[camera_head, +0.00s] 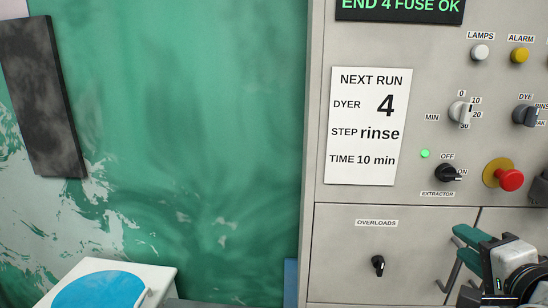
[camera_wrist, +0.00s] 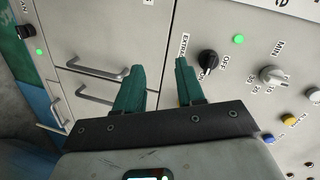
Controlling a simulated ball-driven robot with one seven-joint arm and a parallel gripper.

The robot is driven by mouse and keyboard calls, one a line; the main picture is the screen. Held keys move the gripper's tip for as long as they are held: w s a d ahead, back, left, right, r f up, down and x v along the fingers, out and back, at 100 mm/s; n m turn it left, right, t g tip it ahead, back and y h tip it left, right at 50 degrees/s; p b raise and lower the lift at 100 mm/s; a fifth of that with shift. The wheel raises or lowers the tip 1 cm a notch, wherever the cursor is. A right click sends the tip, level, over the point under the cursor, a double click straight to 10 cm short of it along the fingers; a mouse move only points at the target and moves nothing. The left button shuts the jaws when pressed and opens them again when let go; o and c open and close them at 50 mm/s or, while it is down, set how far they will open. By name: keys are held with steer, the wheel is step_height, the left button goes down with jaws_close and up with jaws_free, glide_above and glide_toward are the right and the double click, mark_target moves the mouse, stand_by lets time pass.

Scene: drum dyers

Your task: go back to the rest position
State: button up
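My gripper (camera_head: 462,250) is at the lower right of the head view, in front of the grey control panel (camera_head: 315,120). Its two green fingers also show in the wrist view (camera_wrist: 159,66), spread apart with nothing between them. The gripper is open and empty. The black extractor switch (camera_head: 445,173) is above the fingers in the head view and right of the right fingertip in the wrist view (camera_wrist: 208,61). The switch's handle points towards ON. The fingers appear apart from it.
A card (camera_head: 368,126) reads dyer 4, rinse, 10 min. A red mushroom button (camera_head: 510,180), a minutes knob (camera_head: 460,112) and a lit green lamp (camera_head: 425,154) are on the panel. Handles (camera_wrist: 95,70) stick out near my fingers. A white-and-blue object (camera_head: 150,277) stands lower left.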

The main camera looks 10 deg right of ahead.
steer(key=s+a+f+n+g+y, duration=0.1)
steer(key=s+a+f+n+g, duration=0.15)
steer(key=f, duration=0.45)
steer(key=s+a+f+n+g, duration=0.1)
steer(key=s+f+n+g, duration=0.1)
steer(key=f+n, duration=0.35)
steer(key=s+a+f+n+g+y, duration=0.1)
steer(key=s+a+f+g, duration=0.15)
steer(key=f, duration=0.65)
steer(key=s+a+f+n+g, duration=0.3)
steer(key=s+f, duration=0.4)
steer(key=s, duration=0.1)
steer(key=s+a+f+n+g+y, duration=0.1)
steer(key=s+a+f+n+g, duration=0.2)
steer(key=s+f, duration=0.5)
steer(key=shift+s+a+f+n+g, duration=0.3)
steer(key=shift+s+n+g, duration=0.2)
steer(key=shift+s+n, duration=0.3)
